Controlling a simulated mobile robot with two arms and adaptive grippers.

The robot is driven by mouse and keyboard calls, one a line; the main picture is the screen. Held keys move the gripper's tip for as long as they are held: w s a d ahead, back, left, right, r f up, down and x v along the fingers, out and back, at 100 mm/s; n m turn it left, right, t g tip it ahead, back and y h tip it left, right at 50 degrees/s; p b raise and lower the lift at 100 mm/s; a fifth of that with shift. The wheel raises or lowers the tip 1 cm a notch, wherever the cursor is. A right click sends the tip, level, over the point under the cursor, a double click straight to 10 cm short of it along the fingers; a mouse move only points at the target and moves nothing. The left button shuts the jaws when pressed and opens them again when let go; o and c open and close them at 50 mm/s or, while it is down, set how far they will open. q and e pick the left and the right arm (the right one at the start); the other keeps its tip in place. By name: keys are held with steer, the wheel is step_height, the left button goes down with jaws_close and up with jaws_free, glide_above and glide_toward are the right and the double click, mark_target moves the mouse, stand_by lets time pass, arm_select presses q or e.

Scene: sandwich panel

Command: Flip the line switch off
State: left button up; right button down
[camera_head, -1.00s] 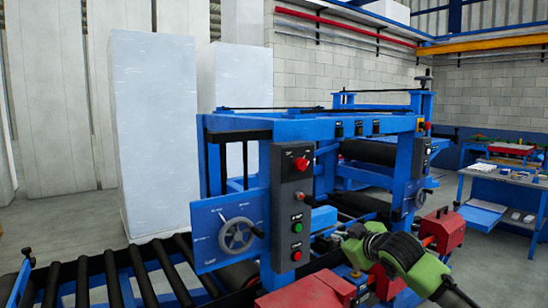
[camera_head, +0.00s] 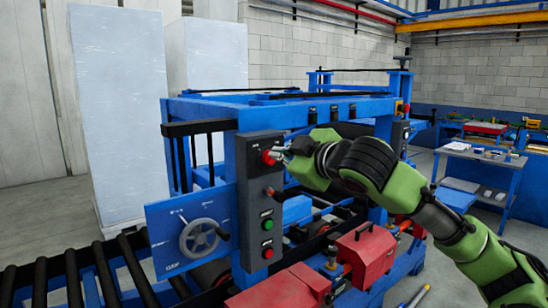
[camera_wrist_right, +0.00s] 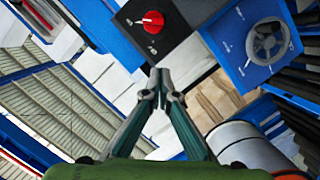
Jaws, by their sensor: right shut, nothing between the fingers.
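A grey control panel (camera_head: 258,205) stands upright on the blue machine. A red rotary switch (camera_head: 267,157) sits near its top, and it also shows in the right wrist view (camera_wrist_right: 153,21) on the dark panel face. A small lever (camera_head: 273,192), a green button (camera_head: 267,224) and a red button (camera_head: 267,254) are below it. My right gripper (camera_head: 281,155) is at the red switch's height, just to its right in the head view. In the right wrist view its fingertips (camera_wrist_right: 159,77) are together, empty, and apart from the switch in the picture. My left gripper is out of view.
A blue plate with a handwheel (camera_head: 198,237) is left of the panel. Black rollers (camera_head: 100,275) run at the lower left. Red housings (camera_head: 365,254) sit below my right arm. A blue workbench (camera_head: 478,170) stands at the right.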

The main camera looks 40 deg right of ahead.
steer(key=p, duration=0.4)
glide_toward(264, 159)
steer(key=w+a+r, duration=0.2)
steer(key=w+a, duration=0.1)
steer(key=w, duration=0.2)
steer(key=d+f, duration=0.2)
steer(key=shift+w+d+f, duration=0.25)
steer(key=shift+w+d, duration=0.1)
steer(key=shift+w, duration=0.05)
steer(key=shift+s+d+f, duration=0.15)
steer(key=shift+d+f, duration=0.15)
steer(key=shift+d, duration=0.1)
steer(key=shift+a, duration=0.1)
steer(key=shift+f, duration=0.1)
